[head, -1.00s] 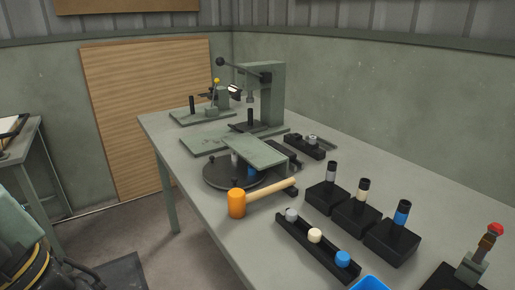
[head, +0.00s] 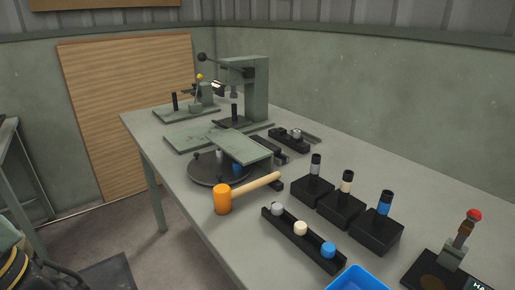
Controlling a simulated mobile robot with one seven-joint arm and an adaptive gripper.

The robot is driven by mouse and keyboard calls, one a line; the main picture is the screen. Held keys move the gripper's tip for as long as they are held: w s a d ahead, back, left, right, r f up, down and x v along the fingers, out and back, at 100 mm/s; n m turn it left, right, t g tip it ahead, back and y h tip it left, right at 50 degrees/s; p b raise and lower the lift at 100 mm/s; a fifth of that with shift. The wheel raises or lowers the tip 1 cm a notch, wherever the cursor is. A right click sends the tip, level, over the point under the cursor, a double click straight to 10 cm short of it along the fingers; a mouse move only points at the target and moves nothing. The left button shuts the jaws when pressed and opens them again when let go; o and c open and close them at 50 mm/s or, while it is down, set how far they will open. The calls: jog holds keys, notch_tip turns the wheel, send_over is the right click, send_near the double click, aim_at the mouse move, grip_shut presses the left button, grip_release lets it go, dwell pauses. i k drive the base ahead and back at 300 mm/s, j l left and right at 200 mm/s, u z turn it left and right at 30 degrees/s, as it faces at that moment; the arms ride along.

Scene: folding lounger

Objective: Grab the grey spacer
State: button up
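A short grey cylinder (head: 277,209) stands in the far-left place of a low black rack (head: 293,248), in line with a cream cylinder (head: 301,228) and a blue cylinder (head: 328,250). A grey band (head: 316,170) also shows on a black-topped post in a black block (head: 312,191). I cannot tell for sure which grey piece is the spacer; the one in the rack looks loose-standing. My gripper is not in view.
An orange-headed mallet (head: 223,199) lies behind the rack, near a round dark turntable (head: 212,173) with a green plate. A green press (head: 246,90) stands farther back. A blue bin (head: 360,281) and a red-knobbed lever (head: 473,215) are at the front right.

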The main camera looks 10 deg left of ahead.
aim_at(296, 133)
jog(key=i+j+z, duration=0.25)
jog(key=j, duration=1.5)
jog(key=k+j+z, duration=0.1)
jog(key=j+z, duration=0.2)
jog(key=j, duration=1.4)
jog(key=i+j, duration=0.1)
jog(key=i, duration=0.4)
jog(key=i+j, duration=0.1)
jog(key=i, duration=0.4)
